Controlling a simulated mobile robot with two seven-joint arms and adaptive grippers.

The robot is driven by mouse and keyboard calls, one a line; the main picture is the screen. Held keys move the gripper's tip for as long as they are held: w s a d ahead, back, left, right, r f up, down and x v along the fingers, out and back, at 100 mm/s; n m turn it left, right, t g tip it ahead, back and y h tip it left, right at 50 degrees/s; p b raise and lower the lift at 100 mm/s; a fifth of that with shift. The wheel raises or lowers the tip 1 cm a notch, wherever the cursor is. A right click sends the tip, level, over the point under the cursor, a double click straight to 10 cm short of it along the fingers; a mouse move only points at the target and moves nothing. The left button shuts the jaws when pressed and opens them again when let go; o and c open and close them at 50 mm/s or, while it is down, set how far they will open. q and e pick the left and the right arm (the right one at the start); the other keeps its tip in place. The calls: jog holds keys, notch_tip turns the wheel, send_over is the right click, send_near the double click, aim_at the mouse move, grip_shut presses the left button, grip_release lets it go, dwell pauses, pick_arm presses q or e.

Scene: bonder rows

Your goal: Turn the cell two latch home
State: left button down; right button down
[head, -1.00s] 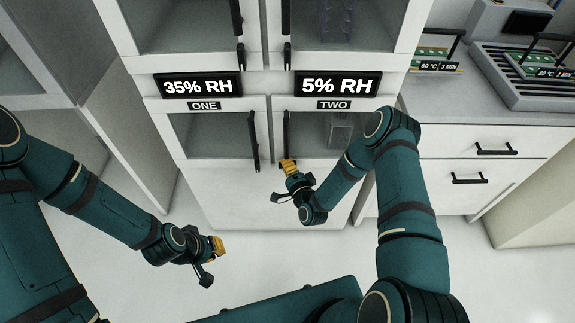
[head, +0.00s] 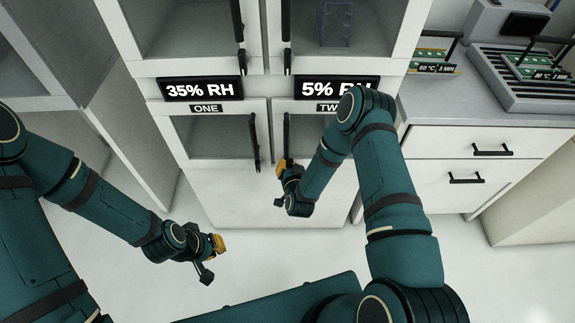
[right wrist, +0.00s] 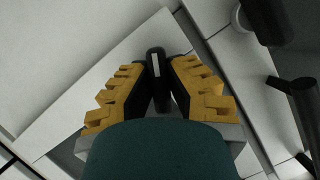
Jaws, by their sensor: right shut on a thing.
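The cell two door (head: 347,151), under the TWO label (head: 328,107), looks closed. My right arm covers part of it. Its black upright handle (head: 286,134) runs along its left edge. My right gripper (head: 282,166) is at the lower end of this handle, where it hides the latch in the head view. In the right wrist view, its yellow fingers are shut on a short black latch (right wrist: 158,72) with a white mark. My left gripper (head: 213,258) is low at the left, away from the cabinet; its jaw opening is unclear.
The cell one door (head: 208,136), with its own black handle (head: 253,138), is just left of cell two. Upper glazed doors are above. A drawer unit (head: 460,152) stands at the right, with a slotted tray (head: 530,90) on top. The floor below is clear.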

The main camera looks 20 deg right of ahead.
jog(key=n, duration=0.1)
jog(key=n+h, duration=0.2)
jog(key=shift+w+r+n+g, duration=0.25)
jog(key=shift+n+g, duration=0.05)
jog(key=shift+g, duration=0.1)
jog(key=shift+d+h, duration=0.1)
jog(key=shift+h, duration=0.2)
jog(key=c, duration=0.9)
grip_release()
jog(key=shift+f, duration=0.1)
jog(key=shift+c, duration=0.2)
jog(key=shift+s, duration=0.1)
jog(key=shift+s+a, duration=0.2)
jog(key=shift+s, duration=0.25)
jog(key=v, duration=1.1)
jog(key=shift+r, duration=0.25)
